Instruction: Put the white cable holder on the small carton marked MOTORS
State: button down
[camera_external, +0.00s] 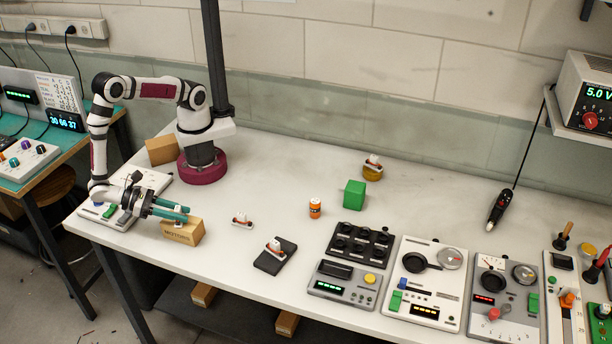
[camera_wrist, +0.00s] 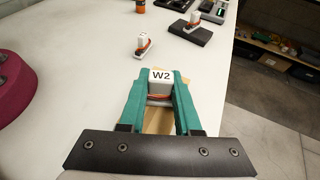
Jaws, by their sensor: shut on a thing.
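My gripper (camera_external: 186,213) is shut on a white cable holder (camera_wrist: 160,78) with a W2 label and a reddish-orange cable around its lower part. In the wrist view the holder sits between the green fingertips. The small tan carton marked MOTORS (camera_external: 182,234) stands near the table's front left edge, directly under my fingers. Part of its top shows below the holder in the wrist view (camera_wrist: 157,122). In the external view the fingers hide the holder, and I cannot tell whether it touches the carton.
Similar white holders stand on the bare table (camera_external: 242,222), on a black pad (camera_external: 274,248) and on a round yellow piece (camera_external: 373,163). An orange bottle (camera_external: 315,208) and a green cube (camera_external: 354,194) stand mid-table. Another carton (camera_external: 161,150) is beside my base. Control panels fill the right.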

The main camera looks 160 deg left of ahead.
jog(key=shift+f, duration=0.1)
jog(key=c, duration=0.6)
grip_release()
